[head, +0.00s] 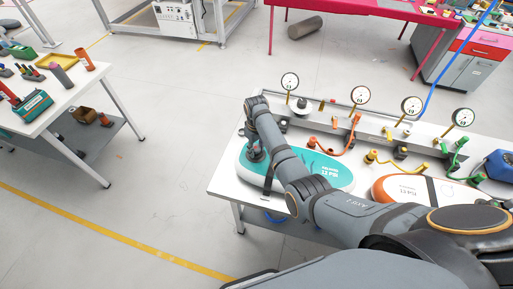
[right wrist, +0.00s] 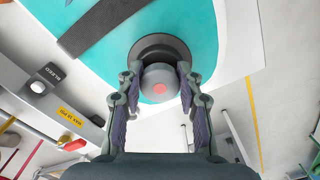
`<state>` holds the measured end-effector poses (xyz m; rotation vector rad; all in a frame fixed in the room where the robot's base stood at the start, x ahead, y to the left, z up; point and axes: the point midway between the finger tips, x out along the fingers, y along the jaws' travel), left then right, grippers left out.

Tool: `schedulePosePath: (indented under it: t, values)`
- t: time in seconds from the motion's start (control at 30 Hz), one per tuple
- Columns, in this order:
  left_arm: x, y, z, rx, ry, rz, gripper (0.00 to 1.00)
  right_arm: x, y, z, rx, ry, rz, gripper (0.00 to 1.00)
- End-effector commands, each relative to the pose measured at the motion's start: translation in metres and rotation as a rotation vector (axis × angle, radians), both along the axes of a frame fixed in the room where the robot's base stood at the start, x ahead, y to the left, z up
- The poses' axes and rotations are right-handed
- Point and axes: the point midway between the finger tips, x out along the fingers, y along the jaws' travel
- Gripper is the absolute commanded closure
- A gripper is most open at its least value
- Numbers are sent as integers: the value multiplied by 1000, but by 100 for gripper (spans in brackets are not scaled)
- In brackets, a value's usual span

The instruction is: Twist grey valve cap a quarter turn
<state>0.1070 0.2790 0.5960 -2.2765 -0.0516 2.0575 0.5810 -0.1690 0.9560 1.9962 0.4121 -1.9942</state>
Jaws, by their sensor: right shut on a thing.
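A teal and white inflatable board (head: 325,165) lies on the white table, with "12 PSI" printed on it. It fills the top of the right wrist view (right wrist: 226,32). The grey valve cap (right wrist: 160,88) is round with a red-orange dot on its top and sits in a dark ring on the board. My right gripper (right wrist: 159,76) has one finger on each side of the cap and is shut on it. In the head view this gripper (head: 256,150) is over the board's left end, and my arm hides part of the board. My left gripper does not show.
Several gauges, such as the leftmost one (head: 290,81), stand along a rail behind the board. An orange hose (head: 340,149) lies close by. An orange and white board (head: 410,188) is to the right. A button marked "BLEED" (right wrist: 38,87) is beside the board.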

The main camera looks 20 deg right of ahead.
Motion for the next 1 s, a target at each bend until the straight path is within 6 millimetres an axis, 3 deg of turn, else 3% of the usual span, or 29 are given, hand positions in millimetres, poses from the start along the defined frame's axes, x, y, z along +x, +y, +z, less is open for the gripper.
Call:
schedulePosePath:
  t: [0.4,0.77,1.0]
  values:
    - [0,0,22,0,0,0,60,0,2,2,0,0,-393,92]
    - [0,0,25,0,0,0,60,0,2,2,0,0,-455,92]
    - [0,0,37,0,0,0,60,1,4,3,1,-1,-780,92]
